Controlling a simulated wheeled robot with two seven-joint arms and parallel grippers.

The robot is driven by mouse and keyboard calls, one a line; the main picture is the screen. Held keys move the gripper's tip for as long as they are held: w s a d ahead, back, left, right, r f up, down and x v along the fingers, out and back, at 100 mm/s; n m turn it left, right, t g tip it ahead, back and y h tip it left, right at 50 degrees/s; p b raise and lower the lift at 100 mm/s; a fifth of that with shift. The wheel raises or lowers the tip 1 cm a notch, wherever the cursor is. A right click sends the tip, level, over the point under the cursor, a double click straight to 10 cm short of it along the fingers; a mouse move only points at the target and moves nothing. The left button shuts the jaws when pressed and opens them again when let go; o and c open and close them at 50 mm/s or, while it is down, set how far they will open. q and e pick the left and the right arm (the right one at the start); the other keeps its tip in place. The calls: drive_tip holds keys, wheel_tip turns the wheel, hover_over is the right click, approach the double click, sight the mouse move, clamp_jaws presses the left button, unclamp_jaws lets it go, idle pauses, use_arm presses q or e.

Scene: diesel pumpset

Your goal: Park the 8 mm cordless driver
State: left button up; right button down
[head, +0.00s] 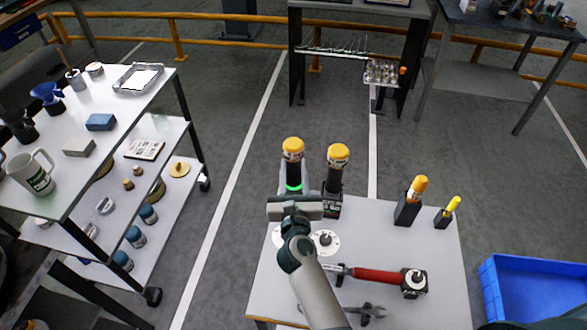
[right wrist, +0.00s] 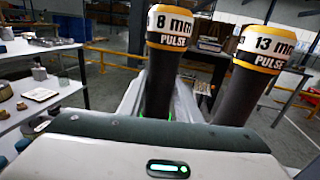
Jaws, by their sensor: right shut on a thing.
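The 8 mm cordless driver (head: 292,165) stands upright at the table's far left edge, with a yellow cap, black body and a green glowing ring. Its label "8 mm PULSE" reads in the right wrist view (right wrist: 168,28). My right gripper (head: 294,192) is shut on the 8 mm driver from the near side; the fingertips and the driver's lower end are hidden. The 13 mm driver (head: 337,170) stands upright close to its right, apart from it; it also shows in the right wrist view (right wrist: 255,60). My left gripper is not in view.
White round plates (head: 325,242) lie on the table (head: 395,248) near my wrist. A red-handled tool (head: 375,276) and a wrench (head: 362,310) lie nearer. Two yellow-topped tools in black holders (head: 407,212) (head: 443,220) stand right. A blue bin (head: 530,290) and a loaded cart (head: 120,105) flank the table.

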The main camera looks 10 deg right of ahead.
drive_tip(key=shift+f, duration=0.1)
drive_tip(key=c, duration=1.2)
unclamp_jaws()
drive_tip(key=shift+f, duration=0.15)
